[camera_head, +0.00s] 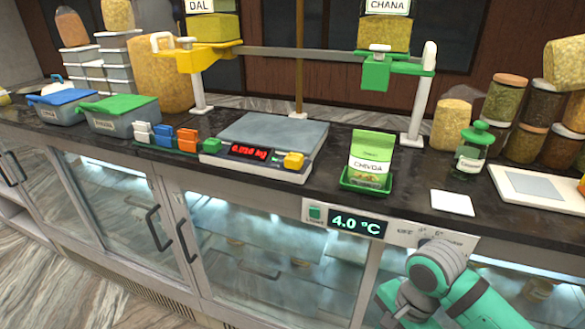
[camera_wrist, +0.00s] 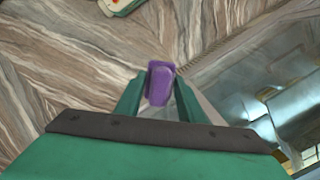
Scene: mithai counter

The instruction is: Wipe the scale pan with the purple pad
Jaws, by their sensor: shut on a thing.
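The scale (camera_head: 262,150) stands on the dark counter, with a flat grey pan (camera_head: 275,130) on top and a red display that looks like 0.026 kg. In the head view my arm is low at the right, in front of the glass cabinet and below the counter top, away from the scale. The pad does not show in the head view.
A green tray (camera_head: 347,183) with a CHIVDA packet (camera_head: 371,155) stands right of the scale. Coloured clips (camera_head: 187,138) are at its left. A white card (camera_head: 452,203) lies near the front edge. Dispenser posts (camera_head: 418,100) rise behind.

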